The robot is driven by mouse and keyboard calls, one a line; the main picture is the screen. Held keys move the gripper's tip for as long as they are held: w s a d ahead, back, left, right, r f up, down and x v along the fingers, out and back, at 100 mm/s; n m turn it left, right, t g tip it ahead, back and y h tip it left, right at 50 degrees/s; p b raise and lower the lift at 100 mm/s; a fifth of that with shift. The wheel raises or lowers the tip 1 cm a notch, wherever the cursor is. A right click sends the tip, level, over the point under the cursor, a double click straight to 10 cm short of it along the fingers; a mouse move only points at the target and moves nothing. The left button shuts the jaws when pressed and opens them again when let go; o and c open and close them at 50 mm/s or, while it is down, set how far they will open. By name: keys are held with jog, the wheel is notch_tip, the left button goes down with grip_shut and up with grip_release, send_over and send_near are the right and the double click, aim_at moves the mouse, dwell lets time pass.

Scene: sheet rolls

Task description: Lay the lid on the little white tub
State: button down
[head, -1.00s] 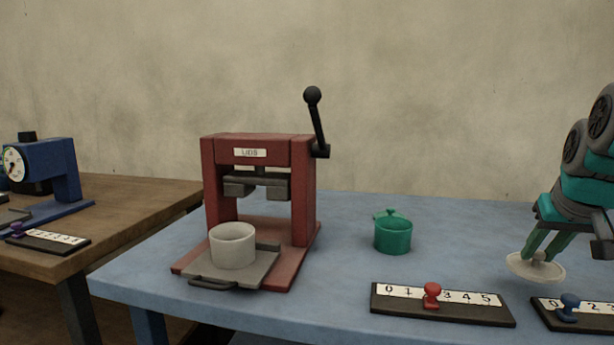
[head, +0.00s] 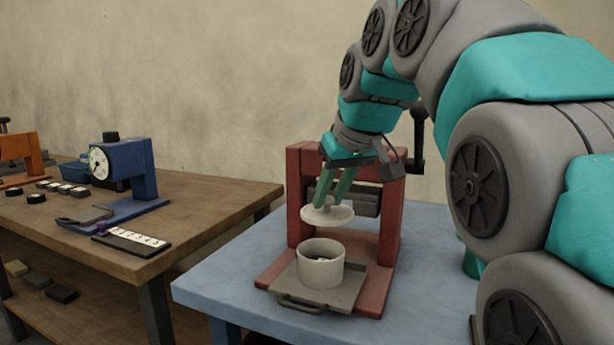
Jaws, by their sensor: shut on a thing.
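The little white tub (head: 321,269) stands upright and open on the grey sliding plate (head: 345,291) of the red press. Something small and dark shows inside it. The white lid (head: 314,217) is a round disc with a knob. My gripper (head: 326,206) is shut on the lid's knob and holds the lid roughly level above the tub, near its back rim. A gap shows between lid and tub. Whether the lid is centred over the tub cannot be told from this angle.
The red press (head: 391,245) frames the tub from behind, with its black lever (head: 418,140) at right. My arm covers the right side. A wooden table (head: 215,205) at left carries a blue dial press (head: 128,170) and a numbered strip (head: 131,241). The blue table (head: 225,282) is clear left of the press.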

aim_at(328, 217)
jog(key=shift+w+a+r, duration=0.1)
jog(key=shift+a+r, duration=0.15)
jog(key=shift+a, duration=0.35)
jog(key=shift+d+f+b, duration=0.1)
jog(key=shift+f+b, duration=1.75)
jog(key=shift+f, duration=1.35)
jog(key=shift+f+b, duration=0.35)
jog(key=shift+f, duration=0.05)
jog(key=shift+c, duration=0.4)
grip_release()
jog(key=shift+r+p, duration=2.1)
jog(key=shift+r, duration=1.4)
